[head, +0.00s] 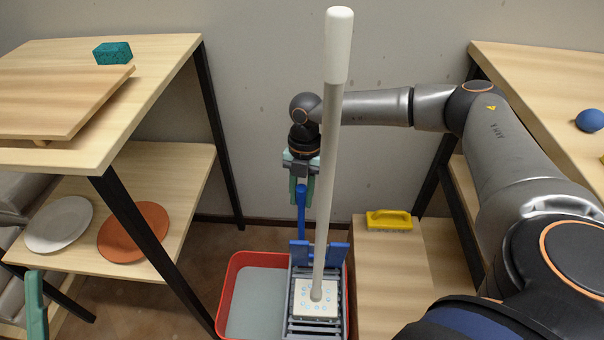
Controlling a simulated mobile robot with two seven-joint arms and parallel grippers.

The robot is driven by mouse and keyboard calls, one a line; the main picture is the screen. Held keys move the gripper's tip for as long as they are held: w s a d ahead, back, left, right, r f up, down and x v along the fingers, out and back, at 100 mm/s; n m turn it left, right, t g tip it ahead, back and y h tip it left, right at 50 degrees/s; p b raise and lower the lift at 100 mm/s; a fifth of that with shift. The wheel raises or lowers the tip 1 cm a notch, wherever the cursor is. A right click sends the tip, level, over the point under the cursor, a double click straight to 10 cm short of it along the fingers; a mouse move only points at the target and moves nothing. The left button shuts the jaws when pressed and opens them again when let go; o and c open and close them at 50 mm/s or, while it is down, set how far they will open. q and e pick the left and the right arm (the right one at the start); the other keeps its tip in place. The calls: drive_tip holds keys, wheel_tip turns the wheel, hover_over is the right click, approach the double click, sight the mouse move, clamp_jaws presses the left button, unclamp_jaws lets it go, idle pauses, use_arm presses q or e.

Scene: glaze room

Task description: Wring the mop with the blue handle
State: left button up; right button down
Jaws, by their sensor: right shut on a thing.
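A mop with a pale grey-white handle (327,170) stands nearly upright, its pale, blue-dotted head (316,297) in the grey slatted wringer (298,325). No blue shows on its handle. The wringer sits at the right side of a red bucket (235,264). A blue lever (301,222) rises from the wringer behind the mop handle. My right gripper (301,190) is shut on the lever's upper end; the mop handle passes close in front of it. One green finger of my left gripper (36,305) shows at the lower left; the rest is hidden or out of frame.
Pale liquid (255,300) fills the bucket's left part. A wooden shelf unit at left holds a green sponge (112,53), a board (60,100), a white plate (58,223) and an orange plate (133,232). A yellow brush (389,220) lies on a low wooden surface (385,290). A blue ball (590,120) rests at right.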

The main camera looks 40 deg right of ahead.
drive_tip(key=s+p, duration=0.1)
drive_tip(key=s+a+p, duration=0.1)
drive_tip(key=shift+s+a+f+t+h, duration=0.1)
drive_tip(key=shift+s+a+t+h, duration=0.1)
drive_tip(key=shift+s+t+h, duration=0.15)
use_arm(q)
drive_tip(key=w+f+n+g+y, duration=0.2)
drive_tip(key=f+y, duration=0.1)
drive_tip(key=f, duration=0.4)
drive_tip(key=w+a+f+n+g+y, duration=0.1)
drive_tip(key=w+f+n+g+y, duration=0.1)
drive_tip(key=f, duration=0.5)
drive_tip(key=shift+a+f+n+g+y+p, duration=0.15)
drive_tip(key=shift+f+n+g+y+p, duration=0.15)
drive_tip(key=shift+n+g+y+p, duration=0.4)
use_arm(e)
drive_tip(key=shift+s+a+f+t, duration=0.1)
drive_tip(key=shift+s+a+t, duration=0.15)
drive_tip(key=shift+s+a, duration=0.35)
